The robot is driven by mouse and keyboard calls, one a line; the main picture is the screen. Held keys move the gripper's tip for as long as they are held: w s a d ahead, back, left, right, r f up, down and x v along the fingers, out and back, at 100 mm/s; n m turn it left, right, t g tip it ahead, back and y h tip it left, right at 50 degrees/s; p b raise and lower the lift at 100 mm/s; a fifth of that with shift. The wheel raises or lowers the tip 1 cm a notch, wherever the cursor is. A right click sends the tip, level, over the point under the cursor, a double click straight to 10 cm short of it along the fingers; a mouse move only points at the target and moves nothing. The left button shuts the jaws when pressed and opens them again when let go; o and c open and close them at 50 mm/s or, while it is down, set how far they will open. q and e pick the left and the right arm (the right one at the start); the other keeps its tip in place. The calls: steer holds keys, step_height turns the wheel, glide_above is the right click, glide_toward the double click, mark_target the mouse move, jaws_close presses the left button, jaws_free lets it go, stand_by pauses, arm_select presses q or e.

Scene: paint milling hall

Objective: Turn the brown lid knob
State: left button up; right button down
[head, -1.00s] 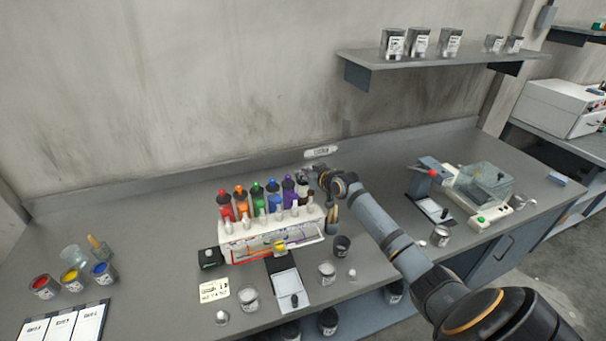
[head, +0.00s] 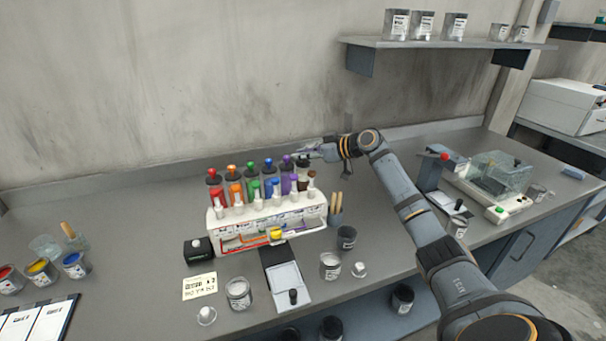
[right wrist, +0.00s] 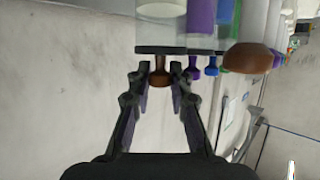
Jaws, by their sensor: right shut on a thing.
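My right gripper (head: 309,153) is at the right end of the row of colored dispensers, over the last canister (head: 303,169). In the right wrist view the brown lid knob (right wrist: 161,72) sits between the two fingertips of my right gripper (right wrist: 163,74), which is shut on it. The knob is still against the dark lid (right wrist: 160,50) of its clear canister. In the head view the gripper largely hides the knob. My left gripper is in neither view.
Close by, the purple knob (head: 286,159) tops the neighboring canister. The back wall (head: 180,90) rises close behind the gripper. Bench to the right is partly clear.

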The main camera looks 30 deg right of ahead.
steer(key=n+g+y+b, duration=0.1)
steer(key=n+y, duration=0.1)
steer(key=shift+g+y+b, duration=0.3)
steer(key=shift+b, duration=0.05)
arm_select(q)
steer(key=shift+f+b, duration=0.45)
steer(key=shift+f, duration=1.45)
arm_select(e)
steer(key=shift+n+g+y, duration=0.6)
steer(key=shift+n+g, duration=0.1)
steer(key=shift+n, duration=0.4)
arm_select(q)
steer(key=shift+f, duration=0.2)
arm_select(e)
steer(key=shift+n+g, duration=0.4)
steer(key=shift+g, duration=0.1)
steer(key=c, duration=1.5)
jaws_free()
steer(key=v, duration=0.7)
steer(key=shift+s+d+f, duration=0.1)
steer(key=shift+s+d, duration=0.1)
